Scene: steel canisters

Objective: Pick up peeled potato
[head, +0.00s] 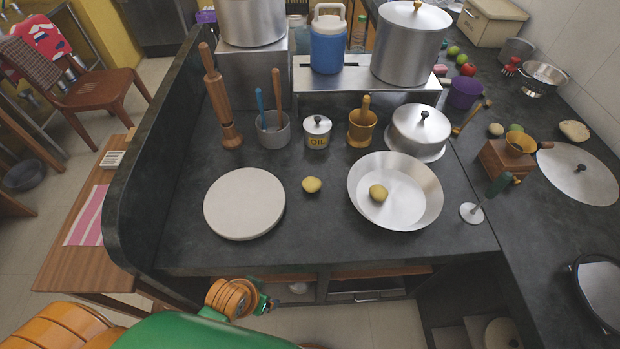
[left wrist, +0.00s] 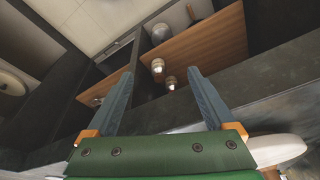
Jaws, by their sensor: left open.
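A small yellowish potato (head: 311,184) lies on the dark counter between the round white board (head: 244,204) and the wide steel pan (head: 423,205). A second, similar potato (head: 378,193) lies inside the pan. Both look pale yellow; I cannot tell from their surface which is peeled. My left gripper (head: 268,304) is low in front of the counter's front edge, well short of both potatoes. In the left wrist view its two fingers (left wrist: 162,88) are spread apart with nothing between them. No potato shows clearly there. My right gripper is not in view.
A raised dark wall (head: 150,130) bounds the left. A wooden shelf (left wrist: 205,45) lies under the counter.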

